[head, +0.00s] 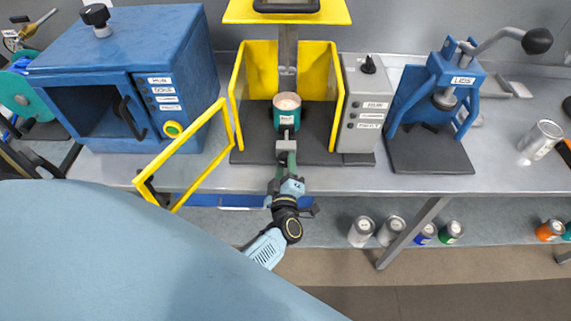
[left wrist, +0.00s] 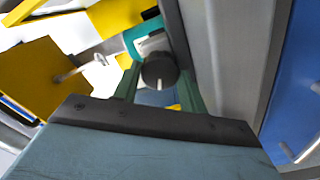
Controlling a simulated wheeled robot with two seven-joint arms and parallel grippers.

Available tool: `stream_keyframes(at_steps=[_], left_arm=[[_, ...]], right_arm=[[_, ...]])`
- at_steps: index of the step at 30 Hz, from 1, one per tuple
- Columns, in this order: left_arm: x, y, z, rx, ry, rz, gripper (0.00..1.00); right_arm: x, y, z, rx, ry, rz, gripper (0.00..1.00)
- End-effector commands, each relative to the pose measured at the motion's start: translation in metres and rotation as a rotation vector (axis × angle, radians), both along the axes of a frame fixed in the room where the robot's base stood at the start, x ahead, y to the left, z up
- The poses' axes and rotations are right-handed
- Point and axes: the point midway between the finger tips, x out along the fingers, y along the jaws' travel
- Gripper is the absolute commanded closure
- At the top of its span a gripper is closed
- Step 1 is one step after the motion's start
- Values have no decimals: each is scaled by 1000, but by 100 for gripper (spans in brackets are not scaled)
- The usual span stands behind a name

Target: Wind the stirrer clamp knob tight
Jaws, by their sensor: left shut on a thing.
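The stirrer clamp knob (left wrist: 160,70) is a dark round knob with a white pointer line, in the left wrist view. It sits in front of a teal container (left wrist: 150,27), which in the head view (head: 287,119) stands inside the yellow-framed stirrer (head: 334,75) and has a pinkish top. My left gripper (head: 286,157) reaches in from the front of the bench. Its green fingers (left wrist: 158,88) stand on both sides of the knob and are shut on it. In the head view the gripper and bracket largely hide the knob. My right gripper is not in view.
A yellow guard frame (head: 188,150) swings out left of my left arm. A grey control box (head: 365,105) stands close right of the container. A blue oven (head: 125,75) is at left and a blue press (head: 437,95) at right. Several cans (head: 361,231) stand on the lower shelf.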

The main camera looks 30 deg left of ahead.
Motion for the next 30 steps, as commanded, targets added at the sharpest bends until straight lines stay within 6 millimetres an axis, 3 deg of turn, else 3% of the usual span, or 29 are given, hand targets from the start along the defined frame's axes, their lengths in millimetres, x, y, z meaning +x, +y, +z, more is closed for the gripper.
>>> stream_keyframes(at_steps=[15, 30], left_arm=[[0, -1, -1, 381, 238, -2, 81], [-1, -1, -1, 546, 338, -3, 81]], right_arm=[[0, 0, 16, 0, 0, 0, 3], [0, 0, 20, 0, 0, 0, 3]])
